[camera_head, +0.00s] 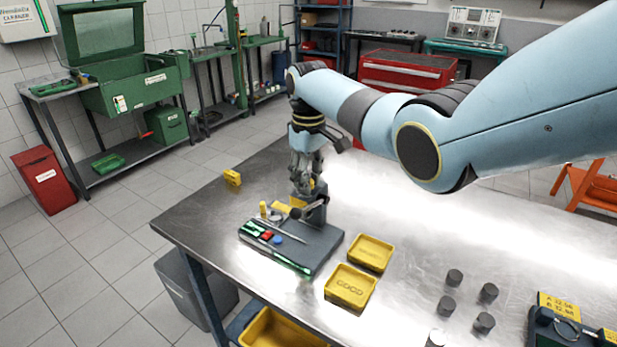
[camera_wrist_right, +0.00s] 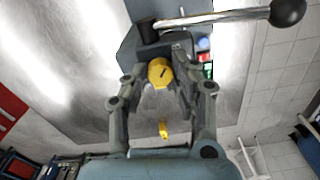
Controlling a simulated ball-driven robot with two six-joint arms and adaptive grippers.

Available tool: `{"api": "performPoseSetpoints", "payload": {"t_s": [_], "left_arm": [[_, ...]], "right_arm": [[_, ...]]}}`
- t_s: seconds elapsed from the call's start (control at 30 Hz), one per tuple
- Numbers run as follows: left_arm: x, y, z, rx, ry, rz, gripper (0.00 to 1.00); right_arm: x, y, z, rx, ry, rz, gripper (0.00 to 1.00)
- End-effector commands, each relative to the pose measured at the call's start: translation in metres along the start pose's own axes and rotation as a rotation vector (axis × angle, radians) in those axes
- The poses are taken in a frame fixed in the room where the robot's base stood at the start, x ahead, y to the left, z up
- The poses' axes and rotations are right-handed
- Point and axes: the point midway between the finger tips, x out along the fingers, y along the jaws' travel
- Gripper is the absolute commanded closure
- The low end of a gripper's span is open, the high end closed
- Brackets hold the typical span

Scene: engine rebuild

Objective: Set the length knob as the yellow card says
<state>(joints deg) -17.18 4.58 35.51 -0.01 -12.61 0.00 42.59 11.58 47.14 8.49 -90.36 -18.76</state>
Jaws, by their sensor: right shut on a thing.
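The length knob, a round yellow dial with a dark line across its face, shows in the right wrist view (camera_wrist_right: 160,73) on a dark grey device with a steel lever (camera_wrist_right: 215,17) ending in a black ball. My right gripper (camera_wrist_right: 161,78) has its fingers closed on both sides of this knob. In the head view my right gripper (camera_head: 306,186) reaches down to the device's dark base plate (camera_head: 318,248) and mostly hides the knob. My left gripper is out of view.
Two yellow trays (camera_head: 371,252) (camera_head: 350,287) stand right of the base plate. Several dark cylinders (camera_head: 447,305) stand farther right. A yellow card reading about A 32.06, B 32.08 (camera_head: 558,305) stands on another device. A small yellow block (camera_head: 232,177) sits near the left edge.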

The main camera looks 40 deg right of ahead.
Motion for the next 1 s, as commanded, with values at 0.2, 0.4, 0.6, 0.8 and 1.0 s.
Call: {"api": "performPoseSetpoints", "payload": {"t_s": [0.2,0.4,0.6,0.8,1.0], "left_arm": [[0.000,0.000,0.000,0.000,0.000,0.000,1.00],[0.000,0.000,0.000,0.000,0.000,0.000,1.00],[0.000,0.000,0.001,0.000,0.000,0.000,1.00],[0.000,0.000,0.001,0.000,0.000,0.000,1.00],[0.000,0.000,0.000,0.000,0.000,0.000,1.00]], "right_arm": [[-0.001,0.000,-0.001,-0.001,0.002,0.000,0.72],[0.000,0.000,-0.001,0.000,0.001,0.000,0.51],[0.000,0.000,0.000,0.001,0.001,0.000,0.51],[-0.018,0.001,-0.002,0.001,0.005,0.002,0.51],[-0.063,0.001,-0.001,0.001,0.006,0.003,0.51]]}}
